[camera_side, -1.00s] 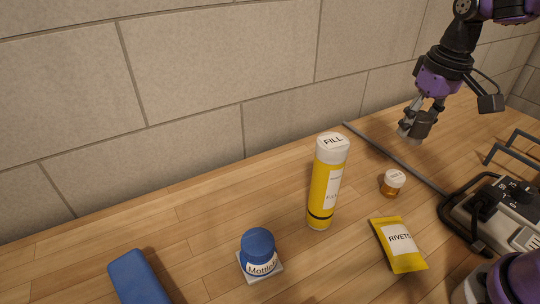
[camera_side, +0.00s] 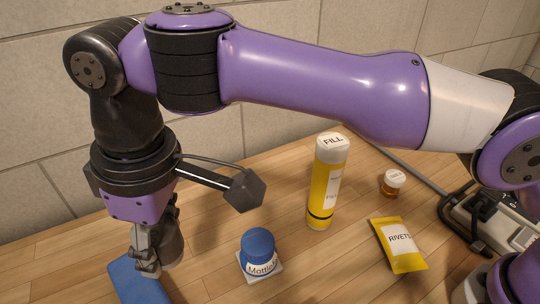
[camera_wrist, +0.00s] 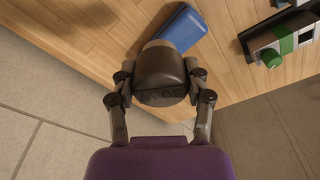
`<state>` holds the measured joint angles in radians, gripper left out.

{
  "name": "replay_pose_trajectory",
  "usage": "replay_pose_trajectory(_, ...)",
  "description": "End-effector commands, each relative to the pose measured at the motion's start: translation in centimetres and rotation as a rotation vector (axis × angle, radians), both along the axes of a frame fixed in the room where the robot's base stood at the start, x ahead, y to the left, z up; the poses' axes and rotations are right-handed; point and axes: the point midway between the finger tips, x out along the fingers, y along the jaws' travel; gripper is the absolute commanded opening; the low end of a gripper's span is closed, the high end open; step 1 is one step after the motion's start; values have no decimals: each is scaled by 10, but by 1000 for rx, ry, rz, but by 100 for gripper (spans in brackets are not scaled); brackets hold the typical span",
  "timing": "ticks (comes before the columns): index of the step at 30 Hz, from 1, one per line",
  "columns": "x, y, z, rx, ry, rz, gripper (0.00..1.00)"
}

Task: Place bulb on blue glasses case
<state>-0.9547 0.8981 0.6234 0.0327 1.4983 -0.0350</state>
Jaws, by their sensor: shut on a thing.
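My gripper (camera_side: 149,262) is shut on a dark brown, rounded thing, the bulb (camera_side: 170,248). In the wrist view the bulb (camera_wrist: 160,72) sits between my two fingers, with faint lettering on its near side and a paler part beyond it. The blue glasses case (camera_side: 140,287) lies on the table at the lower left of the side view. It also shows in the wrist view (camera_wrist: 182,28), partly hidden behind the bulb. My gripper and the bulb are over or close to the case's far end; I cannot tell whether they touch.
A blue-lidded jar (camera_side: 259,247) stands on a pale square right of the case. A yellow FILL tube (camera_side: 325,185), a yellow RIVETS pouch (camera_side: 400,244) and an orange pill bottle (camera_side: 393,183) stand or lie farther right. A green-and-grey object (camera_wrist: 284,42) shows in the wrist view.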

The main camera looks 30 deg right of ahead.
Motion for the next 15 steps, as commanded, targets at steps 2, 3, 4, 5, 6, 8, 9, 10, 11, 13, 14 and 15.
replay_pose_trajectory(2, -17, 16, -4, 2, 1, 37, 7)
replay_pose_trajectory(3, -22, 21, -6, 2, 1, 50, 7)
replay_pose_trajectory(4, -26, 24, -7, 1, 2, 57, 7)
replay_pose_trajectory(5, -28, 26, -8, 1, 2, 62, 7)
replay_pose_trajectory(6, -31, 28, -11, 1, 2, 68, 7)
replay_pose_trajectory(8, -33, 30, -19, -1, 2, 73, 7)
replay_pose_trajectory(9, -33, 30, -25, -2, 3, 74, 7)
replay_pose_trajectory(10, -33, 30, -30, -1, 4, 73, 7)
replay_pose_trajectory(11, -33, 30, -34, 0, 3, 72, 7)
replay_pose_trajectory(13, -33, 30, -44, 0, 3, 71, 7)
replay_pose_trajectory(14, -33, 30, -48, 1, 2, 71, 7)
replay_pose_trajectory(15, -33, 30, -52, 1, 2, 71, 7)
